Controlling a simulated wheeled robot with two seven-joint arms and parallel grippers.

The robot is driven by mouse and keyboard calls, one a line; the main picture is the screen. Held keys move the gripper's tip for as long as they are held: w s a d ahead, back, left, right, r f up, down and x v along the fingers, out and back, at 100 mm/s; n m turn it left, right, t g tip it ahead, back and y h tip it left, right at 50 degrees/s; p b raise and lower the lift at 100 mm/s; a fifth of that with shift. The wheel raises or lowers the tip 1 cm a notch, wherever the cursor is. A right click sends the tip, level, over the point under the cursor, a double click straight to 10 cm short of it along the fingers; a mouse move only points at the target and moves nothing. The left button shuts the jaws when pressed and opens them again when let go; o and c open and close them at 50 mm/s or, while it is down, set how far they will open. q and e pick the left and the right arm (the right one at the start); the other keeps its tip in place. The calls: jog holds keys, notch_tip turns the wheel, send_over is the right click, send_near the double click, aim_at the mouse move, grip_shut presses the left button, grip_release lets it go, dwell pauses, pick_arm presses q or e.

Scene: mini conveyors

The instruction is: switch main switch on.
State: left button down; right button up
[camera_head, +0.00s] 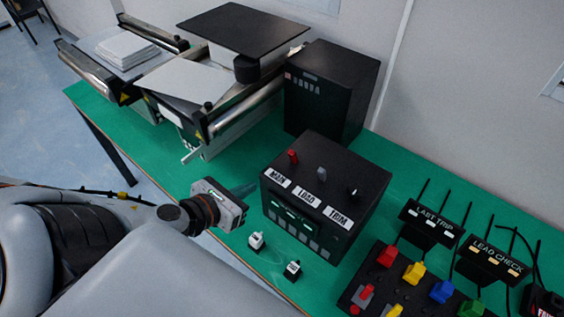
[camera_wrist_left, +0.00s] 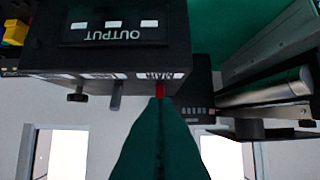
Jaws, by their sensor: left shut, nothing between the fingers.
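The black control box (camera_head: 308,222) stands on the green table, with labels MAIN, LOAD and TRIM along its upper edge. The red main switch (camera_head: 293,156) sticks up on top behind the MAIN label. A grey lever (camera_head: 322,172) and a dark knob (camera_head: 352,191) stand beside it. My left gripper (camera_head: 247,189) is shut and empty, left of the box and apart from it. In the left wrist view the picture is upside down: the shut fingertips (camera_wrist_left: 158,100) line up with the red switch (camera_wrist_left: 160,90). My right gripper is not in view.
A larger black box (camera_head: 331,92) stands behind. Mini conveyors (camera_head: 215,110) fill the back left. Two small white-topped switches (camera_head: 256,241) sit in front of the control box. A panel of coloured blocks (camera_head: 414,273) and label stands (camera_head: 436,222) lie to the right.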

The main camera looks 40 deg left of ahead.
pick_arm(q)
jog(key=b, duration=0.7)
send_near(291, 159)
notch_tip(291, 159, down, 3)
jog(key=s, duration=0.1)
jog(key=w+p, duration=0.1)
jog(key=w, duration=0.3)
jog(key=shift+d+r+p, duration=0.1)
jog(key=shift+d+p, duration=0.05)
jog(key=shift+p, duration=0.25)
jog(key=shift+w+d+r+p, duration=0.15)
jog(key=shift+w+p, duration=0.3)
jog(key=shift+w, duration=0.65)
jog(key=shift+r, duration=0.1)
